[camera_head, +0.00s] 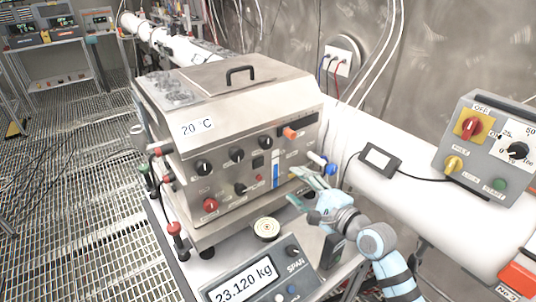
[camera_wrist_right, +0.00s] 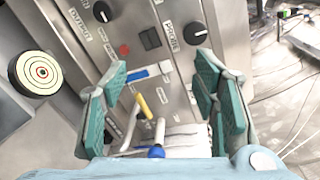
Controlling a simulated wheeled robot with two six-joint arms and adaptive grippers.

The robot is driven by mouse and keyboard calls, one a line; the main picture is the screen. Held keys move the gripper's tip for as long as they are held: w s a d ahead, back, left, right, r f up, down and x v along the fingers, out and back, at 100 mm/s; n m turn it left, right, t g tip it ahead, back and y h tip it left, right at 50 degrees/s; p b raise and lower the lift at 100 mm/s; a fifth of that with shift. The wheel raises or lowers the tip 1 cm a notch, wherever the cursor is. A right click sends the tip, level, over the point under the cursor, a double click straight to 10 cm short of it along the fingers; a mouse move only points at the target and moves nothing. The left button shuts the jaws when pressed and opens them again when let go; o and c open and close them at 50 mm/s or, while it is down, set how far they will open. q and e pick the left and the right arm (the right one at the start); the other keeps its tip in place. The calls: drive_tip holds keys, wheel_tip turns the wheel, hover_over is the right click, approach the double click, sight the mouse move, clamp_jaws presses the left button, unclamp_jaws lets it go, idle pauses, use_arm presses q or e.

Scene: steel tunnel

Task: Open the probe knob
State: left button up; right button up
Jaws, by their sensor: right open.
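The probe knob (camera_head: 265,142) is a round black knob on the upper front panel of a steel box (camera_head: 215,95). In the right wrist view the knob (camera_wrist_right: 195,33) sits beside the word PROBE, beyond the right finger's tip. My right gripper (camera_head: 300,187) is open in front of the panel, below and right of the knob and apart from it. In the wrist view, the fingers (camera_wrist_right: 160,78) are spread with a blue strip, a yellow lever (camera_wrist_right: 143,106) and a white lever between them in the picture. I cannot read the knob's setting. My left gripper is out of view.
An orange knob (camera_head: 290,133) sits right of the probe knob, and a blue-ended lever (camera_head: 329,168) sticks out at the panel's right. A round target disc (camera_head: 267,229) and a scale display (camera_head: 256,280) are below. A grey control box (camera_head: 485,150) is at right.

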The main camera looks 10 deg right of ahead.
sight(268, 144)
drive_tip(key=w+a+r, duration=0.1)
drive_tip(key=w, duration=0.4)
drive_tip(key=w+a+r+m+b, duration=0.1)
drive_tip(key=w+a, duration=0.1)
drive_tip(key=w, duration=0.3)
drive_tip(key=w+a+r+m+t+b, duration=0.1)
drive_tip(key=w, duration=0.4)
drive_tip(key=shift+a+r+y, duration=0.15)
drive_tip(key=shift+r+y, duration=0.15)
drive_tip(key=shift+r, duration=0.2)
drive_tip(key=c, duration=1.2)
drive_tip(key=shift+o, duration=0.2)
